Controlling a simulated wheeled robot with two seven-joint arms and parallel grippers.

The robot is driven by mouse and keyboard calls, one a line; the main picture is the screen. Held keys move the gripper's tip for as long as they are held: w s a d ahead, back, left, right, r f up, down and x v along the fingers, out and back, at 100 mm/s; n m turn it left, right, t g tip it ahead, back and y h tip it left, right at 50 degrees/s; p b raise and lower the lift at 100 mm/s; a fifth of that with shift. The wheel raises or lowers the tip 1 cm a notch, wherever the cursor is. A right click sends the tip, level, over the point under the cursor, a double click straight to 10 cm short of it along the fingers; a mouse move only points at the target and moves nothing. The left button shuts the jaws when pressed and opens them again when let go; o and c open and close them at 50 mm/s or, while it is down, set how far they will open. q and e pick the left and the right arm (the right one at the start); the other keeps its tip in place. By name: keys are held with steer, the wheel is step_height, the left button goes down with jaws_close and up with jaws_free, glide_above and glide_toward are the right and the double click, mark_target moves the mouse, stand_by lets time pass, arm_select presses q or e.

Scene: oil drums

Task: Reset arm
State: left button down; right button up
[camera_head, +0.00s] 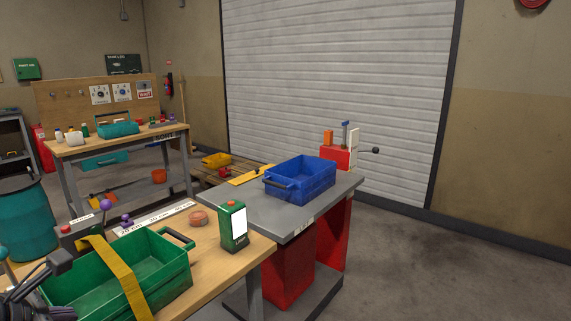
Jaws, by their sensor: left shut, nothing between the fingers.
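My left gripper (60,264) is at the lower left edge, dark and shut, with nothing between its fingers. It is beside the left end of a green crate (176,272) on a wooden bench (215,262); I cannot tell whether it touches the crate. A yellow strap (118,275) runs across the crate. My right gripper is not in view.
A green can-like box (233,227) and a round reddish puck (199,218) stand on the bench. A blue crate (311,181) sits on a grey table with red legs (288,275). A teal drum (25,220) stands at left. The floor at right is clear.

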arm_select(q)
steer(key=s+d+f+n+t+p, duration=0.15)
steer(key=s+f+n, duration=0.25)
steer(key=f+n, duration=0.9)
steer(key=s+d+f+n+t, duration=0.15)
steer(key=s+f+n, duration=0.25)
steer(key=f+n, duration=0.85)
steer(key=s+d+f+n+g+y, duration=0.25)
steer(key=s+f+n+g, duration=0.35)
steer(key=s+f+n, duration=0.65)
steer(key=s+d+f+n+g, duration=0.2)
steer(key=s+d+g, duration=0.1)
steer(key=s, duration=0.8)
steer(key=s+d+f+n+g, duration=0.2)
steer(key=s+d+g, duration=0.1)
steer(key=s, duration=0.8)
steer(key=shift+d+f+g+p, duration=0.25)
steer(key=shift+d+g+p, duration=0.15)
steer(key=shift+d, duration=0.15)
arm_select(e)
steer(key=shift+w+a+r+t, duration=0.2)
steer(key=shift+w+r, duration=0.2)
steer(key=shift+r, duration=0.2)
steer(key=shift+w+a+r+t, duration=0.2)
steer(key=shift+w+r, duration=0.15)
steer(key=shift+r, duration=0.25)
